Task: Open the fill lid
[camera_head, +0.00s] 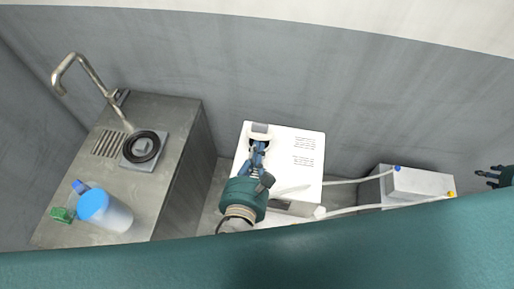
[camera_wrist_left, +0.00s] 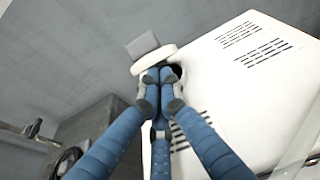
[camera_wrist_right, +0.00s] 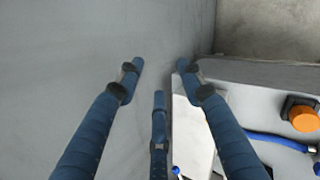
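The white machine (camera_head: 305,170) stands in the middle of the head view. At its far left corner is the fill lid, with a grey tab (camera_head: 260,128) and a rounded white rim; these also show in the left wrist view, the tab (camera_wrist_left: 142,45) above the white lid rim (camera_wrist_left: 154,60). A dark gap shows beneath the rim, partly hidden by my fingers. My left gripper (camera_wrist_left: 159,76) has its fingertips close together at this gap, just under the rim; contact is unclear. My right gripper (camera_wrist_right: 160,66) is open and empty, at the far right in the head view (camera_head: 484,173).
A metal counter (camera_head: 165,185) with a tap (camera_head: 85,70), a black ring (camera_head: 142,147) and a blue-lidded container (camera_head: 105,210) stands left. A grey box (camera_head: 420,184) with hoses is right of the machine. An orange cap (camera_wrist_right: 303,117) shows in the right wrist view.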

